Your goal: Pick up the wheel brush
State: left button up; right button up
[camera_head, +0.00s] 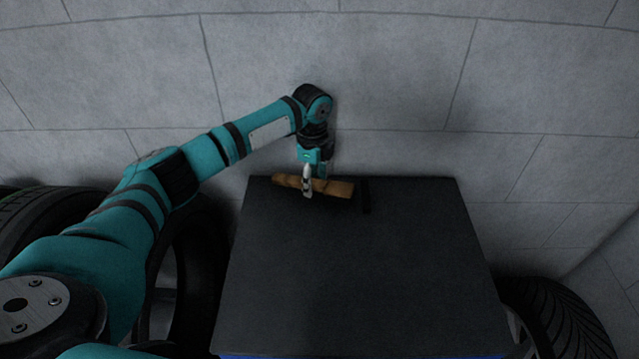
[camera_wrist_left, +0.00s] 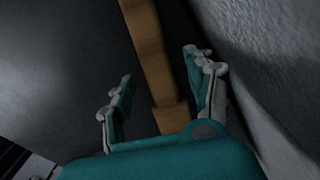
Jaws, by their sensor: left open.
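The wheel brush shows its brown wooden handle (camera_head: 336,188), which lies near the back edge of the dark tabletop (camera_head: 360,260) in the head view. A short black piece (camera_head: 366,196) at its right end may be its bristle head. My left gripper (camera_head: 308,190) is over the handle, pointing down, with a finger in front of the wood. In the left wrist view the handle (camera_wrist_left: 152,60) runs between the two spread fingers of the left gripper (camera_wrist_left: 160,88), with gaps on both sides. My left gripper is open. My right gripper is not in view.
A grey block wall (camera_head: 390,80) rises close behind the table. Dark tires stand at the left (camera_head: 200,270) and the lower right (camera_head: 560,320). The middle and front of the tabletop are clear.

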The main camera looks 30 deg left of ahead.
pick_arm(q)
jog(key=shift+f, duration=0.8)
grip_shut()
jog(key=shift+r, duration=0.15)
jog(key=shift+w+r, duration=0.1)
jog(key=shift+r, duration=0.45)
notch_tip(320, 180, up, 2)
jog(key=shift+d+r+b, duration=0.1)
jog(key=shift+b, duration=0.55)
jog(key=s+d, duration=0.2)
jog(key=s, duration=0.2)
jog(key=s+d+r+b, duration=0.1)
jog(key=s+d, duration=0.1)
jog(key=s, duration=0.3)
jog(key=s+d+b, duration=0.1)
jog(key=s+d, duration=0.2)
jog(key=s, duration=0.2)
jog(key=shift+s+r, duration=0.2)
jog(key=shift+r, duration=0.05)
